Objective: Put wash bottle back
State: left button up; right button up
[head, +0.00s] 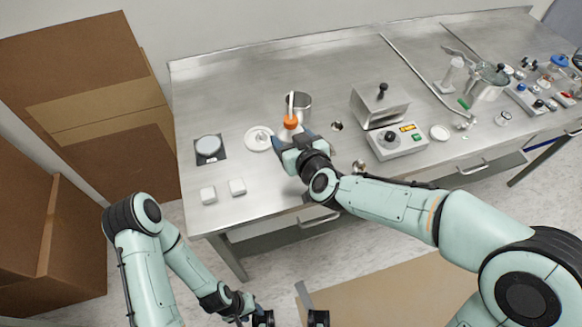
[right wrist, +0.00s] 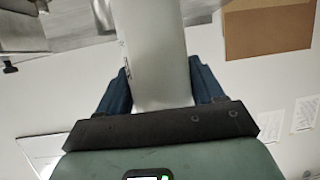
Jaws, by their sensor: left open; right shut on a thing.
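The wash bottle (head: 291,122) shows its orange cap and white spout in the head view. My right gripper (head: 294,138) is shut on it, one finger on each side, above the left part of the steel bench (head: 262,203). In the right wrist view, its pale, smooth body (right wrist: 156,60) fills the space between the two dark blue fingers. The hand hides its lower part, so I cannot tell whether it touches the bench. My left gripper (head: 258,309) is open and low in front of the bench, partly cut off by the frame's bottom edge.
A steel beaker (head: 301,102) stands just behind the bottle. A white round dish (head: 258,139), a dark square plate with a grey disc (head: 209,149) and two white blocks (head: 237,187) lie left. A boxy instrument (head: 398,141) stands right.

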jog(key=f, duration=0.3)
jog(key=shift+w+f+b, duration=0.2)
jog(key=shift+f+b, duration=0.15)
jog(key=shift+b, duration=0.05)
pick_arm(q)
jog(key=shift+s+f+b, duration=0.2)
jog(key=shift+f+b, duration=0.1)
jog(key=shift+f, duration=0.4)
jog(key=shift+s+f+b, duration=0.2)
jog(key=shift+f+b, duration=0.1)
jog(key=shift+f, duration=0.4)
pick_arm(e)
jog(key=shift+f, duration=2.35)
jog(key=shift+f, duration=0.15)
pick_arm(q)
jog(key=shift+f, duration=0.2)
pick_arm(e)
jog(key=o, duration=0.7)
